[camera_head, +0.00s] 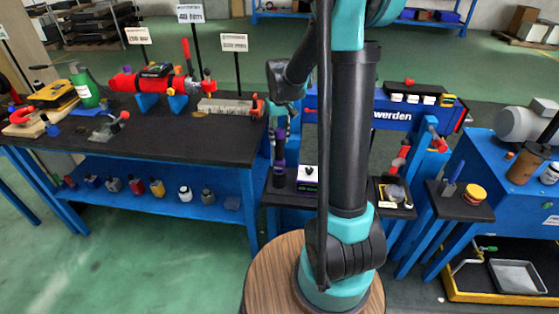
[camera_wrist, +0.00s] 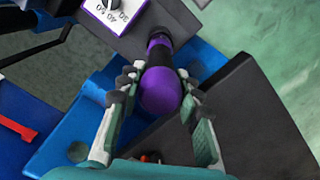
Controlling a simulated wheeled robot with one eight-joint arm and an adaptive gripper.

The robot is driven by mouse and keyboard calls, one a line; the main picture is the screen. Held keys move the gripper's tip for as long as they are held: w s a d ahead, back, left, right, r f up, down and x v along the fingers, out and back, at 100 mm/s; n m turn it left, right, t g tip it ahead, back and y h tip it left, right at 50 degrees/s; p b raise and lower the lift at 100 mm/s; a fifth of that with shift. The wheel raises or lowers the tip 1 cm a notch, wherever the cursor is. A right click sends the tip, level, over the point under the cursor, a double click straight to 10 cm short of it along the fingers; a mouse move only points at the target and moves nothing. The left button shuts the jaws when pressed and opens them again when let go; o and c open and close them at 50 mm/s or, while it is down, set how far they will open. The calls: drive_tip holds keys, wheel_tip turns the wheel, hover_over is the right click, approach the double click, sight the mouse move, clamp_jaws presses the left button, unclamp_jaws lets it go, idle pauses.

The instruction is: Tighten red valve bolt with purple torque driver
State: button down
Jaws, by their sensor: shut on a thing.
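The purple torque driver (camera_wrist: 160,92) is between the two fingers of my gripper (camera_wrist: 158,84) in the wrist view. Its rounded purple end faces the camera, and its black shaft runs away toward a dark ledge. In the head view the driver (camera_head: 279,160) hangs roughly upright below my gripper (camera_head: 281,112), over a small dark shelf. My gripper is shut on it. Whether its lower tip touches the shelf cannot be told. A red valve assembly (camera_head: 126,82) lies on blue supports on the left bench; I cannot single out its bolt.
A white-faced dial box (camera_head: 308,178) sits on the small shelf beside the driver; the dial (camera_wrist: 112,10) shows in the wrist view. The left workbench (camera_head: 150,135) carries tools and a green bottle (camera_head: 84,88).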

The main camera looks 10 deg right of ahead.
drive_tip(key=shift+r, duration=5.05)
